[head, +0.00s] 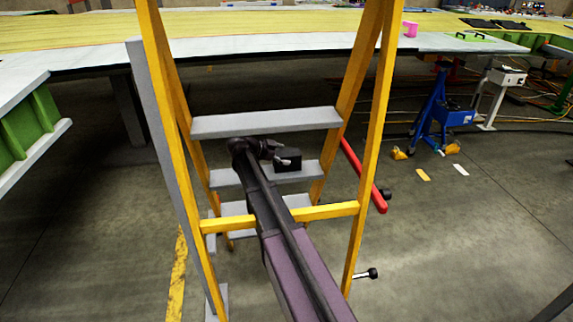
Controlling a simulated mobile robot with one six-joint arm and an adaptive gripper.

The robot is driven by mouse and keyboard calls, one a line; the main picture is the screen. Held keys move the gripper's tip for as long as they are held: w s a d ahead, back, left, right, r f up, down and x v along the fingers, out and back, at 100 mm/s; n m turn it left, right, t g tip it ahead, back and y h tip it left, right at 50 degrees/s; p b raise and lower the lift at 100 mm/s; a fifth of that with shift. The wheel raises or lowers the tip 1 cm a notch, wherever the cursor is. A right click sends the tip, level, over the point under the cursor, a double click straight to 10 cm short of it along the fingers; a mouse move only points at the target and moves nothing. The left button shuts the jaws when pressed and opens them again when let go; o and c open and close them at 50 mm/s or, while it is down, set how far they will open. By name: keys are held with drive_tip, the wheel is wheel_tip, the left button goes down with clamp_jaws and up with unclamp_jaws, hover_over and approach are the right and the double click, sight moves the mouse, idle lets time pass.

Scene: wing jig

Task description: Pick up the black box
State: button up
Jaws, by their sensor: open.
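A small black box (292,156) appears at the grey middle step (305,173) of a yellow step ladder. My arm reaches up from the bottom of the head view and ends in my gripper (284,158), which is at the left side of the box. The gripper is open and its fingers overlap the box in this view. The fingers are small and dark against the box, so I cannot tell whether they touch it. Part of the box is hidden behind the gripper.
Yellow ladder rails (372,150) flank my arm, with a crossbar (335,211) and an upper step (265,122) close by. A long wing table (80,60) spans the back. A blue stand (440,113) is at right.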

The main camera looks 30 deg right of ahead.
sight(286, 153)
drive_tip(key=shift+d+f, duration=0.1)
drive_tip(key=shift+d, duration=0.15)
idle(0.3)
drive_tip(key=c, duration=1)
drive_tip(key=shift+r, duration=0.2)
wheel_tip(286, 153, up, 4)
drive_tip(key=p, duration=0.4)
drive_tip(key=shift+f, duration=0.15)
drive_tip(key=shift+c, duration=0.3)
drive_tip(key=s, duration=1)
drive_tip(key=s+r+p, duration=0.1)
drive_tip(key=s, duration=0.5)
drive_tip(key=shift+a, duration=0.1)
drive_tip(key=shift+c, duration=0.2)
